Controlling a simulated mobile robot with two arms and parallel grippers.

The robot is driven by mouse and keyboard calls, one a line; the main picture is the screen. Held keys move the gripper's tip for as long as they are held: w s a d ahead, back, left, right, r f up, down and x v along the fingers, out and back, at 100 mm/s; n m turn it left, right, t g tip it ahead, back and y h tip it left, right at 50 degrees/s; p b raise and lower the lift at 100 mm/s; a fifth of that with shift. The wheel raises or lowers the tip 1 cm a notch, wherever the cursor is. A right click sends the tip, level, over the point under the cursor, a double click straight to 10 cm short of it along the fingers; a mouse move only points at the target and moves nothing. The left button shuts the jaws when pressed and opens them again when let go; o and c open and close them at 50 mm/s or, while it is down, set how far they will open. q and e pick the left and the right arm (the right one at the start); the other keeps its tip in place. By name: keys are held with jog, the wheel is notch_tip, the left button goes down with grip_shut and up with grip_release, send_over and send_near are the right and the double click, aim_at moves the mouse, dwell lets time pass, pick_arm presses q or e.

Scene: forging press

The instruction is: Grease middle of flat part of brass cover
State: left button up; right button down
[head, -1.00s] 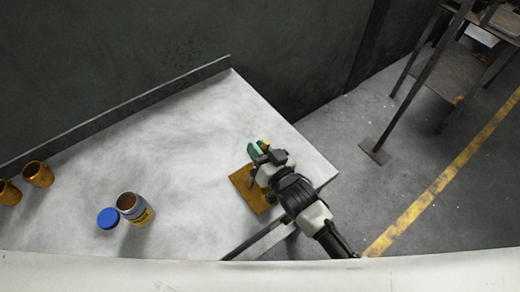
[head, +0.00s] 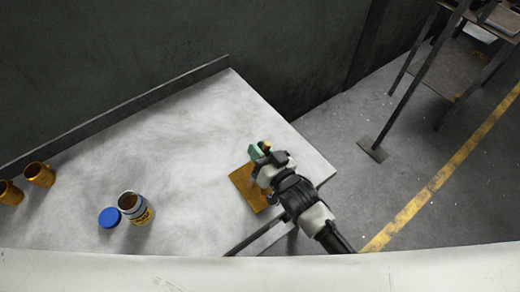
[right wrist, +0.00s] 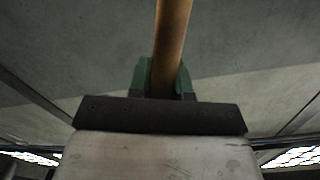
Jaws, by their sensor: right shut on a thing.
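The brass cover (head: 241,182) lies on the grey table near its right edge, a square orange-brown plate partly hidden by my right gripper. My right gripper (head: 258,152) is over the cover, its green fingers shut on a wooden handle. In the right wrist view the handle (right wrist: 172,35) runs up between the green fingers (right wrist: 165,78). The handle's working end is not visible, so I cannot tell whether it touches the cover. An open tin (head: 134,207) with brown contents and a yellow label stands at the left. My left gripper is out of view.
A blue lid (head: 109,218) lies beside the tin. Two brass cups (head: 39,174) stand at the far left. The table (head: 190,125) is clear between tin and cover. A raised edge (head: 120,110) runs along the back. A metal stand (head: 415,85) is at the right.

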jog(key=shift+r, duration=0.1)
notch_tip(320, 180, up, 3)
jog(key=p, duration=0.3)
jog(key=shift+d, duration=0.1)
